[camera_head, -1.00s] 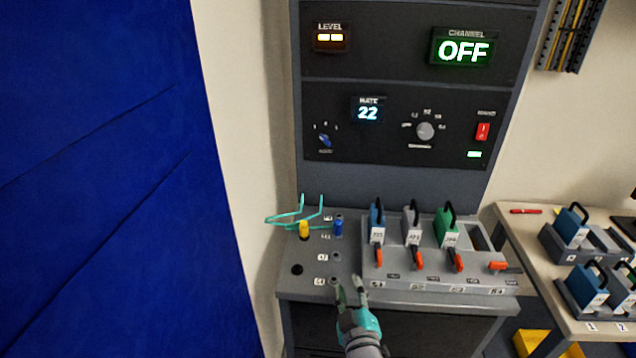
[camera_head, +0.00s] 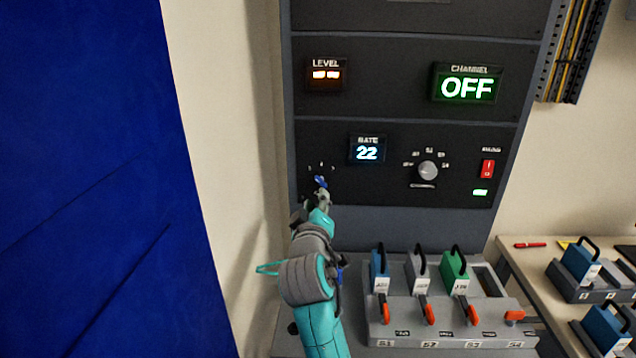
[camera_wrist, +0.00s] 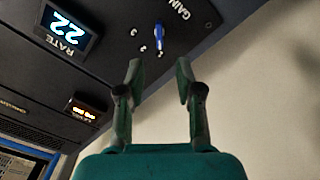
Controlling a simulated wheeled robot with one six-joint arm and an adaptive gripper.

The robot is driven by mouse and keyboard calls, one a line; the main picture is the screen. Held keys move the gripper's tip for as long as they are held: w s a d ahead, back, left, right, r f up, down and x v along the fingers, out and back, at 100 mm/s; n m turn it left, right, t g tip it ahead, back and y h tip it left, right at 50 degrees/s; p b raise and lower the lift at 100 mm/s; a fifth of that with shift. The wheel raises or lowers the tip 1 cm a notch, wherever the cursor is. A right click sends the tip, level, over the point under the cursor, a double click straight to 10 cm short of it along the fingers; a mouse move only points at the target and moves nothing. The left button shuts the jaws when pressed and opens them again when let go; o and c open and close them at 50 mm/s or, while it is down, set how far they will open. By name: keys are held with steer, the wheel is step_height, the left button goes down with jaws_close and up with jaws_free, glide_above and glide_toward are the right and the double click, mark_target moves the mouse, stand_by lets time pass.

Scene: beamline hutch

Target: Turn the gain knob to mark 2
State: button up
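The gain knob (camera_head: 320,181) is a small blue pointer knob at the left of the lower black panel, with small white marks above it. In the head view my gripper (camera_head: 316,196) is just below it and partly covers its lower side. In the wrist view the blue knob (camera_wrist: 159,37) lies ahead of my gripper (camera_wrist: 160,80), near its GAIN label (camera_wrist: 181,9). The fingers are apart with nothing between them, and the knob is beyond the fingertips.
A RATE display (camera_head: 367,151) reads 22, and a grey selector knob (camera_head: 427,170) and red switch (camera_head: 488,169) sit to the right. Below is a bench with handled blue (camera_head: 380,271), grey and green modules. A blue curtain (camera_head: 90,180) hangs at the left.

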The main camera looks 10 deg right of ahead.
mark_target(319, 182)
steer(key=x, duration=0.9)
steer(key=shift+w+d+f, duration=0.1)
steer(key=shift+w, duration=0.05)
jaws_close()
